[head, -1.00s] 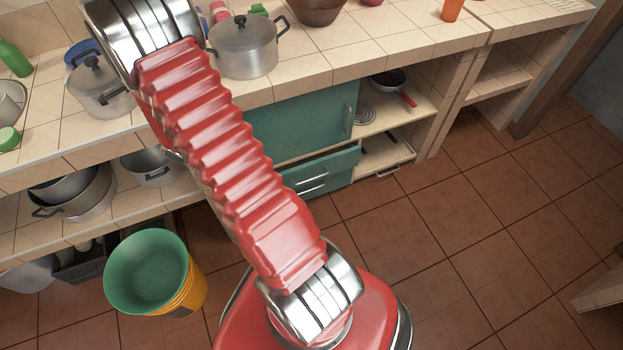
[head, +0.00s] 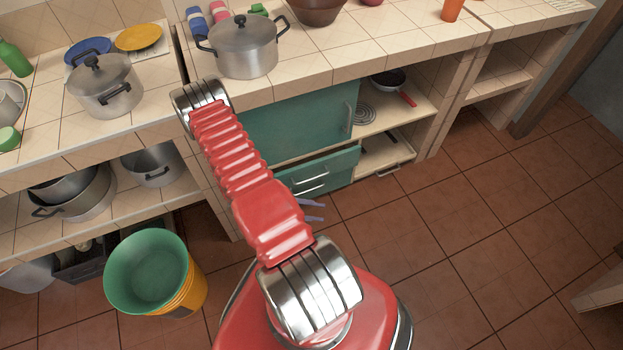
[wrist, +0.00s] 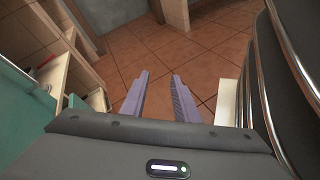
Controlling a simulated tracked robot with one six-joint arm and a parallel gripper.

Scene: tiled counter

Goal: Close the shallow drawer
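The shallow teal drawer (head: 335,170) is under the teal cabinet door (head: 300,125) in the head view. It stands out a little, with a dark gap along its top and bright bar handles on its front. My gripper's purple fingertips (head: 314,211) show just below and in front of the drawer, partly hidden behind my red arm. In the wrist view my gripper (wrist: 158,98) has its two fingers apart with only floor tiles between them. I cannot tell whether a finger touches the drawer front.
Open shelves to the right hold a pan with a red handle (head: 390,82). Green and yellow buckets (head: 150,275) stand on the floor at left. Pots, including a large lidded one (head: 245,48), stand on the tiled counter.

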